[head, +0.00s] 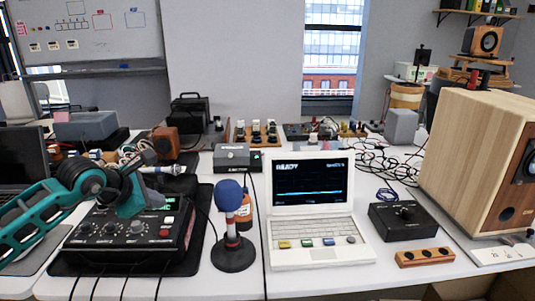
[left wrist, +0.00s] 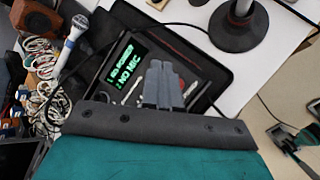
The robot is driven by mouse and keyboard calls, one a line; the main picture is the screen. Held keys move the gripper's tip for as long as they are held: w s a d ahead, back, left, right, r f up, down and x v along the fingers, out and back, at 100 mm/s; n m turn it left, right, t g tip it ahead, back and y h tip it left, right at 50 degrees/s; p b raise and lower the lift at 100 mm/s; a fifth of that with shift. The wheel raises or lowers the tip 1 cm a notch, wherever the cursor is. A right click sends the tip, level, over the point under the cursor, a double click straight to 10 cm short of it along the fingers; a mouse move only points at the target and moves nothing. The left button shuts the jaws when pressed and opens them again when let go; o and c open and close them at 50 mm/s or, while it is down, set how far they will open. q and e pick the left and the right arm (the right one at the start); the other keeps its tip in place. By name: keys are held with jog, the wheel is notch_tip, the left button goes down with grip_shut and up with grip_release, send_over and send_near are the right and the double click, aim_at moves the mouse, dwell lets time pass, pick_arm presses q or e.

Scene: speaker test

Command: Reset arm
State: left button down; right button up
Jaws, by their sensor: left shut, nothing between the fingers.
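My left gripper shows in the head view (head: 148,158) and in the left wrist view (left wrist: 170,88). Its fingers are together with nothing between them, above the black control box (head: 135,232). The box also shows in the left wrist view (left wrist: 199,68), with a green-lit display reading "NO MIC", partly covered by the fingers. I cannot tell if the fingers touch it.
A blue-topped microphone on a round stand (head: 232,225) is right of the box. A white laptop (head: 318,228), a black knob box (head: 404,221) and a large wooden speaker (head: 470,150) stand further right. A handheld microphone (left wrist: 71,38) and tangled cables (left wrist: 42,85) lie beside the box.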

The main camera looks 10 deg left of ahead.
pick_arm(q)
jog(key=s+d+f+n+t+h+p, duration=0.1)
jog(key=s+d+n+h, duration=0.4)
jog(key=d, duration=0.5)
jog(key=s+d+f+n+t+h+p, duration=0.1)
jog(key=s+d+n+h+p, duration=0.15)
jog(key=d+n+h, duration=0.6)
jog(key=s+a+f+n+y+p, duration=0.1)
jog(key=s+f+n+y, duration=0.5)
jog(key=n, duration=0.9)
jog(key=s+f+n+y+p, duration=0.1)
jog(key=s+f+n+y, duration=0.6)
jog(key=s+f+n, duration=0.4)
jog(key=f+n, duration=0.1)
jog(key=n, duration=0.4)
jog(key=shift+a, duration=0.35)
pick_arm(e)
jog(key=d, duration=0.1)
jog(key=s+r, duration=0.1)
jog(key=d, duration=0.1)
jog(key=shift+s+d+r+h, duration=0.25)
jog(key=shift+d+r+h, duration=0.1)
jog(key=shift+h, duration=0.05)
pick_arm(q)
jog(key=shift+r+y, duration=0.1)
jog(key=shift+y, duration=0.15)
